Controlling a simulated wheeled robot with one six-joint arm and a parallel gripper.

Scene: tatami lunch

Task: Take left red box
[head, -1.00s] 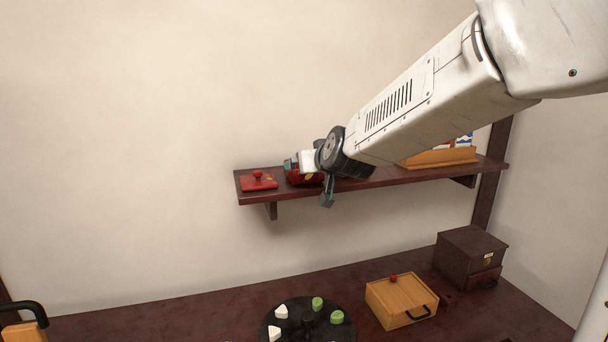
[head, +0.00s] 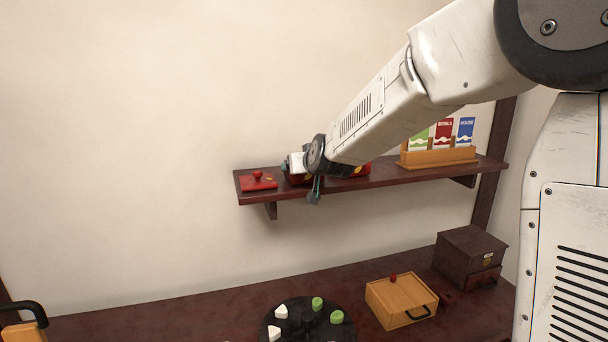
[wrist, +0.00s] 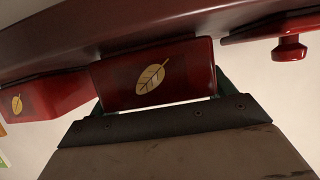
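The left red box (wrist: 140,72), with a gold leaf on its front, fills the middle of the wrist view, which looks inverted. In the head view only a small part of this box (head: 297,181) shows on the shelf below my gripper (head: 290,165). In the wrist view the green fingers of my gripper (wrist: 160,90) lie on either side of the box. They look spread around it, with their tips hidden behind it. A second red box (wrist: 45,100) with a leaf stands beside it. It is partly hidden behind my arm in the head view (head: 360,170).
A red lid with a knob (head: 258,183) lies at the left end of the dark wall shelf (head: 400,180). A wooden card holder (head: 437,157) stands on the shelf's right. Below are a wooden box (head: 400,300), a dark chest (head: 470,258) and a black round tray (head: 308,322).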

